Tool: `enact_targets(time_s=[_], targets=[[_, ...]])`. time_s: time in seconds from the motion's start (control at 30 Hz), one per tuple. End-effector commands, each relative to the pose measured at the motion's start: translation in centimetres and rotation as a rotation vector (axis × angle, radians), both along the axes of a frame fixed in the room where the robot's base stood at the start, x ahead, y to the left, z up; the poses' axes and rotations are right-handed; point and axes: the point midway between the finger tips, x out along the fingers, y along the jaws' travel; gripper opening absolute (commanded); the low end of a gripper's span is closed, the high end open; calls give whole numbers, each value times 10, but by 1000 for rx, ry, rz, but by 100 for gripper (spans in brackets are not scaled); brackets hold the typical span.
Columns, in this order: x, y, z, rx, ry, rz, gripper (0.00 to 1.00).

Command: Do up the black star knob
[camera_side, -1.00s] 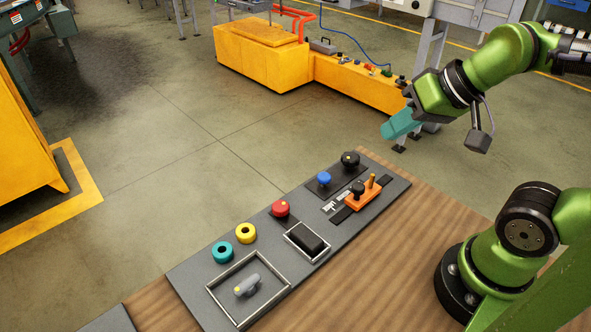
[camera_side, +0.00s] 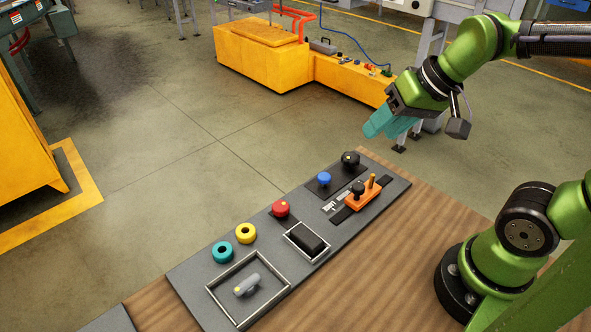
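A dark knob (camera_side: 350,159) stands at the far end of the grey panel (camera_side: 190,273). A second black knob (camera_side: 358,188) sits on an orange block (camera_side: 366,196) on a dark slotted strip, beside an upright orange pin (camera_side: 372,181). The lobes of either knob are too small to make out, so I cannot tell for sure which is the star knob. My gripper (camera_side: 382,126), with teal fingers, is in the air above and to the right of the panel's far end, apart from both knobs. Its fingers overlap in this view, and I see nothing held.
On the panel are a blue button (camera_side: 324,178), a red button (camera_side: 281,208), a yellow ring (camera_side: 245,233), a teal ring (camera_side: 222,252), a black rocker (camera_side: 307,237) in a frame and a grey lever (camera_side: 247,285). The wooden tabletop (camera_side: 385,262) at right is bare.

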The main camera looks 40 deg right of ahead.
Motion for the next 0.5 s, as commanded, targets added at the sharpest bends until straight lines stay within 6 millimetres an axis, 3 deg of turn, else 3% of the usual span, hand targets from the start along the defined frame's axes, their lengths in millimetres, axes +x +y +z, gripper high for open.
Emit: enact_targets(time_s=[0.03, 0.17, 0.3, 0.5], targets=[[14, -6, -3, -24, 45, 28, 54], [51, -28, -11, -135, 138, 217, 74], [90, -56, -24, -276, 231, 523, 75], [129, -91, -41, -428, 314, 1012, 75]])
